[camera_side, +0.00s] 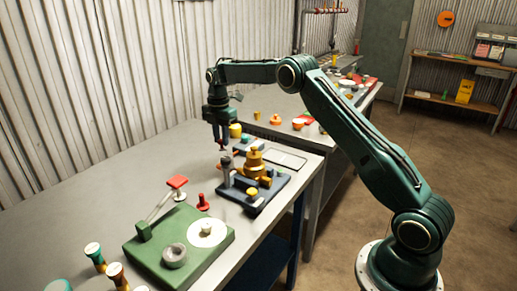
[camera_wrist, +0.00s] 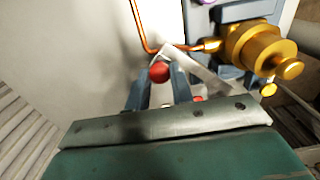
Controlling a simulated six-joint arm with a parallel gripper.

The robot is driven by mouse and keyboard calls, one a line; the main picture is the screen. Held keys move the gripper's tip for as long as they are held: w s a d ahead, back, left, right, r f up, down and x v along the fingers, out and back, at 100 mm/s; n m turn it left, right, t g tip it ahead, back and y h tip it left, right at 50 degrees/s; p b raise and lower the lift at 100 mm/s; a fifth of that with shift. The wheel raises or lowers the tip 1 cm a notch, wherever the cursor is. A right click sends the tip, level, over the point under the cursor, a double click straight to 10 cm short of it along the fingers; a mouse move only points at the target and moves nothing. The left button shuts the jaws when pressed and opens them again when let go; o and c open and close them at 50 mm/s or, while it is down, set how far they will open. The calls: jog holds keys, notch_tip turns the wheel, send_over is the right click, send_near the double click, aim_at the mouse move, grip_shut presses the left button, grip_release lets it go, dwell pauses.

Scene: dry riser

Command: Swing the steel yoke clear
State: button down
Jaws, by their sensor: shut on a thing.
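The steel yoke (camera_wrist: 207,78) is a flat grey strip in the wrist view, running from a red ball knob (camera_wrist: 159,71) toward the brass valve (camera_wrist: 252,46). My gripper (camera_wrist: 159,82) is shut on the red knob, with one finger on each side. In the side view my gripper (camera_side: 221,146) points down above the bench, just behind and left of the brass valve (camera_side: 255,160) on its dark blue base (camera_side: 262,196). The yoke is too small to make out clearly there. The fingers partly hide it in the wrist view.
A copper pipe (camera_wrist: 139,28) bends to the valve close beyond the fingers. A green fixture (camera_side: 155,250) with a white disc, a red knob (camera_side: 203,202) and several capped pieces stand nearer on the bench. Bare bench (camera_side: 110,180) lies to the left, beside the corrugated wall.

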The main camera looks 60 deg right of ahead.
jog(key=shift+w+a+r, duration=0.1)
jog(key=c, duration=1.2)
grip_release()
notch_tip(320, 180, up, 14)
